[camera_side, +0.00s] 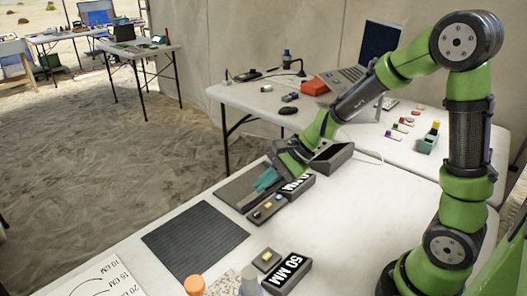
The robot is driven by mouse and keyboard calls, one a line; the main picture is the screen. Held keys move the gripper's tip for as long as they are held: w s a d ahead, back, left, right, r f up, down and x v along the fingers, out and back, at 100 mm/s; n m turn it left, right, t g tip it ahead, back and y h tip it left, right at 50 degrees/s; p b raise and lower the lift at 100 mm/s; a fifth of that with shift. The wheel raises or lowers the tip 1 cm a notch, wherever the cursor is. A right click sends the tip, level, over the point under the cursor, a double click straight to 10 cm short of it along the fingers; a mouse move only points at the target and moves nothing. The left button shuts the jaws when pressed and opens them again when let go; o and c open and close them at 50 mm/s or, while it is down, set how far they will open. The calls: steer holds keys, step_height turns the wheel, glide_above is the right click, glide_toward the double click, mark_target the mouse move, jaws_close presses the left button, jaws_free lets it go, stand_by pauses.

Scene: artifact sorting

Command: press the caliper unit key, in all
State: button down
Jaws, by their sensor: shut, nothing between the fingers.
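My gripper (258,188) is shut and empty. Its teal fingers point down to the left over a dark grey slab (237,190), close to a dark unit (262,212) with a small yellow key (267,205) on top. The fingertips are just above or beside that unit; I cannot tell whether they touch it. A black label with white lettering (298,186) stands behind it, partly covered by my gripper. A second block with a yellow square top (267,256) sits nearer the camera, beside a sign reading 50 MM (287,271). Which one is the caliper is not clear.
A dark ribbed mat (195,240) lies on the white table, left of the unit. An orange-topped item (194,285) and a grey cylinder (249,281) stand in front. A dark open box (332,157) sits behind my gripper. A laptop (368,55) is on the back table.

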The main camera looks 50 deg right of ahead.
mark_target(256, 215)
steer(key=shift+w+d+r+m+t, duration=0.15)
steer(key=shift+w+r+m+t, duration=0.1)
steer(key=shift+w+m, duration=0.25)
steer(key=shift+w+d+r+m+t, duration=0.15)
steer(key=shift+w+m+t, duration=0.1)
steer(key=shift+w+m, duration=0.25)
steer(key=shift+f, duration=4.4)
steer(key=shift+f, duration=0.15)
steer(key=shift+f, duration=0.25)
steer(key=shift+f, duration=0.35)
steer(key=shift+r, duration=0.75)
